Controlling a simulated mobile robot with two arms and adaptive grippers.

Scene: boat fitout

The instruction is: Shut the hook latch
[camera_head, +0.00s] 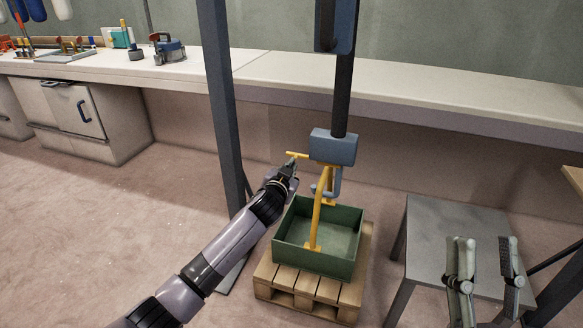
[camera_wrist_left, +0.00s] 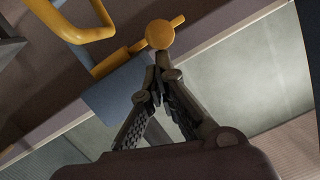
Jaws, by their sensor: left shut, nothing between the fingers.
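The latch hangs over the green crate: a blue-grey block (camera_head: 332,147) on a dark vertical post, with a yellow lever (camera_head: 297,154) sticking out to its left. A yellow bar (camera_head: 320,205) slants below the block, beside a blue-grey hook (camera_head: 326,184). My left gripper (camera_head: 293,164) is shut and empty, just below the lever's left end. In the left wrist view its fingertips (camera_wrist_left: 163,58) are by the lever's round yellow end (camera_wrist_left: 160,34); whether they touch is unclear. My right gripper (camera_head: 486,246) is open and empty at the right.
The green crate (camera_head: 294,258) stands on a wooden pallet (camera_head: 268,277) under the latch. A dark upright post (camera_head: 222,100) stands close to my left arm. A grey table (camera_head: 430,235) is at the right. A long white bench (camera_head: 400,88) runs behind, with tools on its left.

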